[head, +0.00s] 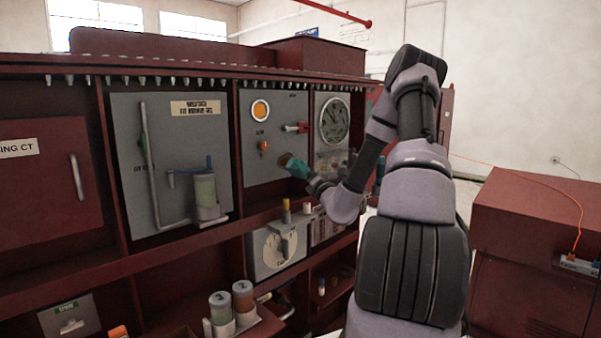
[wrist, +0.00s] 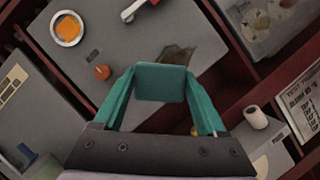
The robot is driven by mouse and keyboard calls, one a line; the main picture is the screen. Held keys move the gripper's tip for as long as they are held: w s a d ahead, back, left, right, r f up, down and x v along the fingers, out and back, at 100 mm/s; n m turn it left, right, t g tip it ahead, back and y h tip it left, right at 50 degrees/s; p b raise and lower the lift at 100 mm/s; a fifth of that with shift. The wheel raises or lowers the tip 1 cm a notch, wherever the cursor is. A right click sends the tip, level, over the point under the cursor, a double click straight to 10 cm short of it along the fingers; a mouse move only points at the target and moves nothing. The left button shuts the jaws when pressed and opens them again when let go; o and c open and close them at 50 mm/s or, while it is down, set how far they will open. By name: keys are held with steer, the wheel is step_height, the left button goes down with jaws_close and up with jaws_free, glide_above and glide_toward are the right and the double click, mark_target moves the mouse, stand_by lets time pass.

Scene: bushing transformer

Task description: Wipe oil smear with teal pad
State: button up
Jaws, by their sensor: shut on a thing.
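The teal pad (wrist: 162,82) sits between the two teal fingers of my gripper (wrist: 160,90) in the wrist view, and the gripper is shut on it. The oil smear (wrist: 180,55) is a brown patch on the grey panel, just beyond the pad's far edge; the pad may hide part of it. In the head view my gripper (head: 302,171) reaches to the lower right of the grey panel (head: 262,172), with the brown smear (head: 285,158) at its tip. The pad is hard to tell from the teal fingers there. I cannot tell whether the pad touches the panel.
An orange round lamp (head: 260,110), an orange knob (head: 263,146) and a red-tipped handle (head: 297,128) are on the same panel. A round gauge (head: 334,121) is to its right. A ledge with small cylinders (head: 286,212) runs below my gripper.

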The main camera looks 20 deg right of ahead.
steer(key=shift+w+a, duration=0.35)
steer(key=shift+w, duration=0.55)
steer(key=shift+w+a, duration=0.4)
steer(key=shift+w, duration=0.5)
steer(key=shift+w+a, duration=0.35)
steer(key=shift+w, duration=0.55)
steer(key=shift+w+a, duration=0.3)
steer(key=shift+w, duration=0.45)
steer(key=w+d, duration=0.4)
steer(key=d, duration=0.6)
steer(key=shift+w+d, duration=0.15)
steer(key=shift+w, duration=0.1)
steer(key=shift+r, duration=0.1)
